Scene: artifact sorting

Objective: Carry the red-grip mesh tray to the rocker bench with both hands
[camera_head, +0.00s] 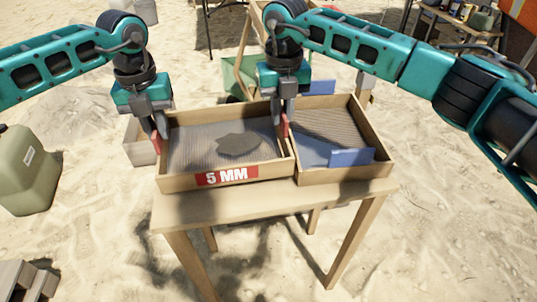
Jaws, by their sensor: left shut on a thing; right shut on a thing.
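The red-grip mesh tray (194,147) is a wooden frame with a mesh floor and a red "5 MM" label on its front. It sits on or just above the left part of a wooden table; I cannot tell which. A dark flat patch (238,144) shows on its mesh. My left gripper (157,142) is shut on the red grip at the tray's left side. My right gripper (283,124) is shut on the red grip at its right side. I cannot tell which thing is the rocker bench.
A second wooden tray (376,140) with blue grips stands close against the right side. The wooden table (270,203) is under both trays. A green jerrycan (28,172) stands at left, a green container (238,76) behind. Open sand lies around the table.

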